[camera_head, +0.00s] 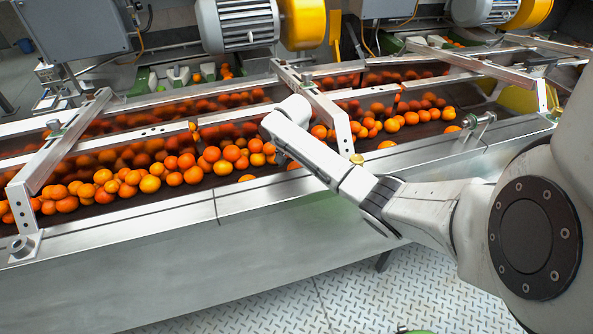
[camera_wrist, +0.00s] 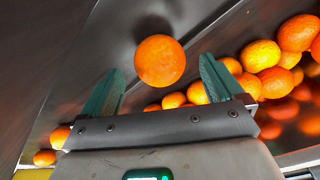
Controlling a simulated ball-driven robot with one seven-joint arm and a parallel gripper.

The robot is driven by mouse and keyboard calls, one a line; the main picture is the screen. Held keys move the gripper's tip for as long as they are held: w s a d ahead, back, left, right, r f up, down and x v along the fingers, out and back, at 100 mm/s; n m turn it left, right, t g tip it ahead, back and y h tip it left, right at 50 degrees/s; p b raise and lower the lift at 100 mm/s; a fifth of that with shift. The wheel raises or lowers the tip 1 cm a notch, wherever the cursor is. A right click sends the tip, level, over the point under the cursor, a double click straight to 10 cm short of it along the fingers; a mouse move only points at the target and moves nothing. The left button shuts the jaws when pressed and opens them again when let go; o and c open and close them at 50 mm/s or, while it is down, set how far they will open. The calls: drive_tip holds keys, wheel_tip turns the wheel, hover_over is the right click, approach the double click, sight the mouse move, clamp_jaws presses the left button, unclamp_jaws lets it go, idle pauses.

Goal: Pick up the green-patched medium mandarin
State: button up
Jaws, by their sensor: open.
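A single orange mandarin (camera_wrist: 160,61) lies between and slightly beyond the fingertips of my gripper (camera_wrist: 162,66) in the wrist view. It rests apart from the others on the dark metal surface. No green patch shows clearly on it, so I cannot tell whether it is the green-patched one. My gripper is open and empty, its two green fingers spread to either side of the mandarin. In the head view my arm reaches over the near rail, and my gripper is mostly hidden behind it.
Many mandarins (camera_head: 232,153) lie in rows along the conveyor. More (camera_wrist: 262,55) lie close to the right finger. A metal side rail (camera_head: 130,216) runs along the near edge. A metal crossbar (camera_head: 318,105) spans the conveyor just right of my arm's end.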

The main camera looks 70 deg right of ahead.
drive_tip(key=shift+d+f, duration=0.15)
drive_tip(key=shift+f, duration=1)
drive_tip(key=c, duration=1.2)
